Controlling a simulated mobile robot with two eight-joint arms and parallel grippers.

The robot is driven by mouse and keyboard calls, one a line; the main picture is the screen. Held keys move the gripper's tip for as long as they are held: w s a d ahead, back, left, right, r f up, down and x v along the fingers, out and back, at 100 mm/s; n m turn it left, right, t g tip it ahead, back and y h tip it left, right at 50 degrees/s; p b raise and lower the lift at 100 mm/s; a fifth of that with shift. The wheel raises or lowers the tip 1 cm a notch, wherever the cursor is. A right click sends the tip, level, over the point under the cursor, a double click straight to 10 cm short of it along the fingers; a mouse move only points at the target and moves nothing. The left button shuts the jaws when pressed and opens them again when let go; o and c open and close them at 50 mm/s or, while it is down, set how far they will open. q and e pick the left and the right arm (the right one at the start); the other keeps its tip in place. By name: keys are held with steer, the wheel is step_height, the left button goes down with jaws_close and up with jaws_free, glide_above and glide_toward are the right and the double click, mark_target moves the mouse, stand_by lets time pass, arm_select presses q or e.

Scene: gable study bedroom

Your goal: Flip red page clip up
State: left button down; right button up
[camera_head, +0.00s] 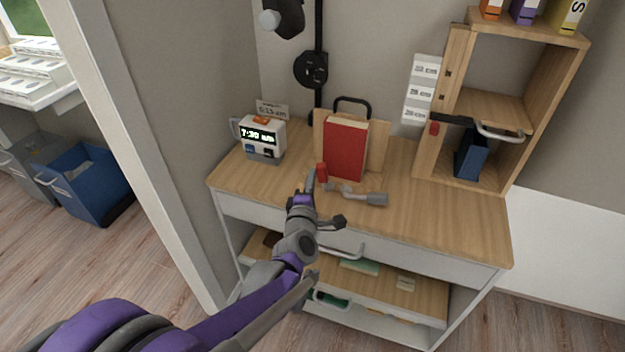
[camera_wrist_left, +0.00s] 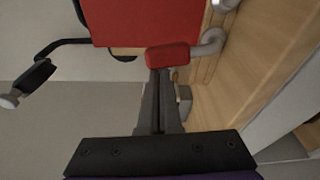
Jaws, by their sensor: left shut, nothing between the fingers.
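The red page clip (camera_head: 321,172) stands at the lower left corner of a red book (camera_head: 345,150), which leans on a wooden stand (camera_head: 377,148) on the desk. In the left wrist view the clip's red pad (camera_wrist_left: 167,57) is just beyond my fingertips, beside a grey curved bar (camera_wrist_left: 213,42), below the red book (camera_wrist_left: 145,20). My left gripper (camera_head: 309,182) is shut with nothing between its fingers; its tips (camera_wrist_left: 160,74) are at the pad's lower edge. Whether they touch it, I cannot tell. My right gripper is not in view.
A clock (camera_head: 262,138) stands at the left. A wooden shelf (camera_head: 455,80) with a blue binder (camera_head: 471,155) stands at the right. The desk's front right is clear.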

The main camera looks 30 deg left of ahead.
arm_select(q)
steer(key=shift+d+m, duration=0.25)
steer(key=shift+m, duration=0.15)
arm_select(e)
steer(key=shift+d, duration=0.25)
arm_select(q)
steer(key=shift+r, duration=0.1)
